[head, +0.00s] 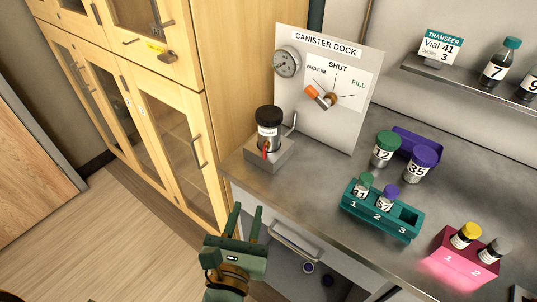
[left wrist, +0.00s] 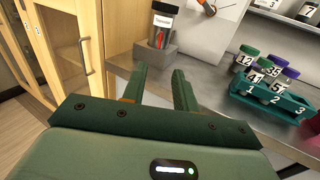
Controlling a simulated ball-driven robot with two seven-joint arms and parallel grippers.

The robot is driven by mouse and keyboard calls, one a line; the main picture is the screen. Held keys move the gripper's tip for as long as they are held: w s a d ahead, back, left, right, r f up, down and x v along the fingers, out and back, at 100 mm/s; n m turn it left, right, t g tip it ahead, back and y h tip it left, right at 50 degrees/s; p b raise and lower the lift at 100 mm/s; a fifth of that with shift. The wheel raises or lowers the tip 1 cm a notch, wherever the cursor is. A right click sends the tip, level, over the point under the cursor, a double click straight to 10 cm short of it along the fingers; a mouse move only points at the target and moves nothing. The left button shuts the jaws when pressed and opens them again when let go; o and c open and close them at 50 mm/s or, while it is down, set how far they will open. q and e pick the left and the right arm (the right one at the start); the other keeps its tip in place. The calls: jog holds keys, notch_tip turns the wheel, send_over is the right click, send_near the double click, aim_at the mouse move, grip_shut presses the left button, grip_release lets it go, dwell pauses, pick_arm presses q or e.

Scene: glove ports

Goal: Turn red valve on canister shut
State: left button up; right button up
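The canister (head: 268,132), a clear cylinder with a black lid and a label, stands upright in a grey dock block (head: 270,154) on the counter. Its small red valve handle (head: 265,150) is low on the front and looks about upright. The canister (left wrist: 161,28) and red valve (left wrist: 160,39) also show in the left wrist view, beyond the fingertips. My left gripper (head: 247,209) is open and empty, in front of and below the dock, apart from the canister. Its fingers show in the left wrist view (left wrist: 160,72). My right gripper is not in view.
Behind the canister stands a panel (head: 350,118) with a gauge (head: 286,62) and an orange-handled selector (head: 318,97) marked VACUUM, SHUT, FILL. A teal rack (head: 380,222) and several jars are to the right. Wooden cabinets (head: 180,110) are left. A drawer handle (head: 294,242) is beside my gripper.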

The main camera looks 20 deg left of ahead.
aim_at(264, 154)
pick_arm(q)
jog(key=w, duration=0.5)
jog(key=w+a, duration=0.1)
jog(key=w, duration=0.5)
jog(key=w+p, duration=0.1)
jog(key=w, duration=0.4)
jog(key=shift+w+a, duration=0.15)
jog(key=shift+a, duration=0.15)
grip_shut()
